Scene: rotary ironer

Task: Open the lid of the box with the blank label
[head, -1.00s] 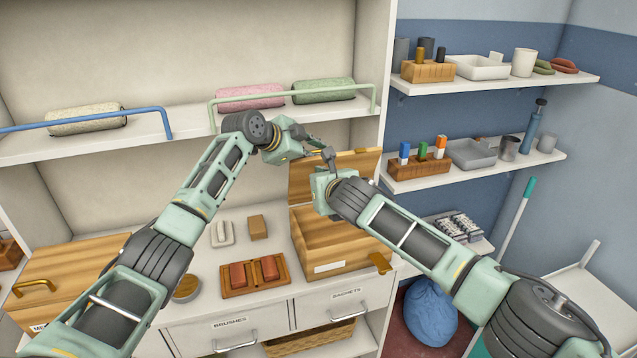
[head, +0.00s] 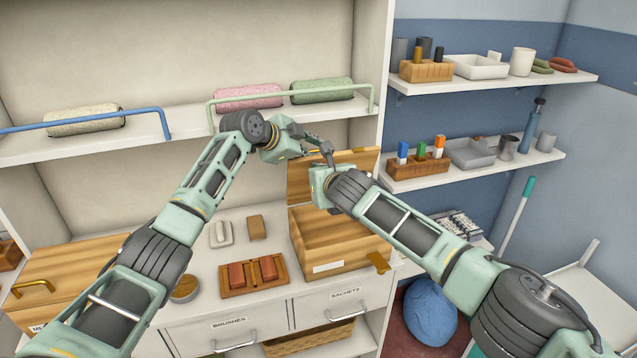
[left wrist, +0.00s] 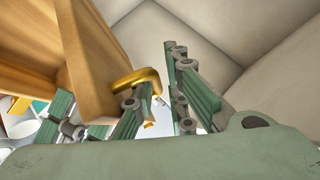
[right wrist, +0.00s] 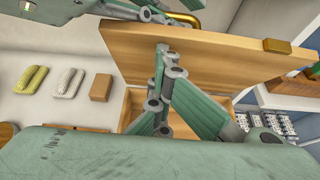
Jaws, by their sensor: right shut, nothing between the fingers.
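The wooden box (head: 350,244) with a blank white label (head: 328,267) stands on the counter, right of centre. Its lid (head: 363,164) is raised, standing up at the back, and the inside shows. The lid also fills the top of the right wrist view (right wrist: 210,50). My left gripper (head: 328,152) is at the lid's upper edge. In the left wrist view its fingers (left wrist: 160,75) are apart, beside the lid's brass handle (left wrist: 135,80); whether they touch it is unclear. My right gripper (right wrist: 163,55) is shut and empty, in front of the raised lid above the box opening.
Another wooden box (head: 70,265) with a brass handle is at left, its label partly hidden. A tray with red blocks (head: 253,290) lies beside the open box. The shelf above has a green rail (head: 290,93) and rolled towels. Wall shelves stand at right.

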